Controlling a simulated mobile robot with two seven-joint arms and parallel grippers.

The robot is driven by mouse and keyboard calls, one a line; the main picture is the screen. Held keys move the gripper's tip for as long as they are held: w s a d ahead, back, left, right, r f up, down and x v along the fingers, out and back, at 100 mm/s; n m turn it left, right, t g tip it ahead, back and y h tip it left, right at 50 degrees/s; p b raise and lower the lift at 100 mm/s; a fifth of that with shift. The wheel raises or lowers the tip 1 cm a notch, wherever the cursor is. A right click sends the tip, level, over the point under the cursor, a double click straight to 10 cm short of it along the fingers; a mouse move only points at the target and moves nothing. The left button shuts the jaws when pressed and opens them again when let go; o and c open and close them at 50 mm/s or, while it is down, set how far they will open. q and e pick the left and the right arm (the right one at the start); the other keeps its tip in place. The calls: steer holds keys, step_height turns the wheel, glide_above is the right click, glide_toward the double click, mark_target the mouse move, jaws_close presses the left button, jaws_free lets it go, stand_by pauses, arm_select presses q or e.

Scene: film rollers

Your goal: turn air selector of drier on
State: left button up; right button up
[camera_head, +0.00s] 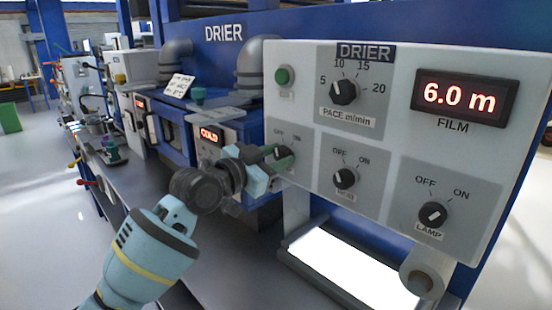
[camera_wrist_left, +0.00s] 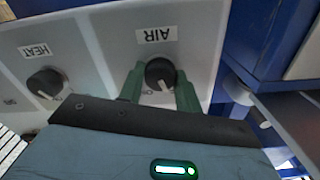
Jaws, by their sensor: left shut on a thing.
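The air selector is a black round knob (camera_head: 282,152) on the left of the drier's pale panel (camera_head: 400,150), below OFF and ON marks. In the left wrist view the knob (camera_wrist_left: 160,72) sits beside an upside-down AIR label (camera_wrist_left: 157,35). My left gripper (camera_head: 277,158) is at the panel with its green fingers on both sides of the knob, shut on it; the fingers also show in the left wrist view (camera_wrist_left: 160,88). A pale pointer line shows on the knob in the wrist view. In the head view the gripper partly hides the knob and its label. My right gripper is out of view.
The heat knob (camera_head: 345,178) and lamp knob (camera_head: 433,213) are to the right on the panel. The pace dial (camera_head: 345,91) and a green button (camera_head: 283,76) are above. A lit white plate (camera_head: 350,268) juts out below. A COLD display (camera_head: 211,134) is at left.

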arm_select(q)
steer(key=shift+f+m, duration=0.15)
steer(key=shift+m, duration=0.75)
steer(key=m+b, duration=0.1)
steer(key=m, duration=0.1)
steer(key=shift+m, duration=0.4)
steer(key=m, duration=0.4)
steer(key=shift+m, duration=0.7)
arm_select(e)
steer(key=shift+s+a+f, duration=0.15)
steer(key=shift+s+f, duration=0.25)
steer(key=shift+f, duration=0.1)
arm_select(q)
steer(key=o, duration=1)
steer(key=shift+c, duration=0.2)
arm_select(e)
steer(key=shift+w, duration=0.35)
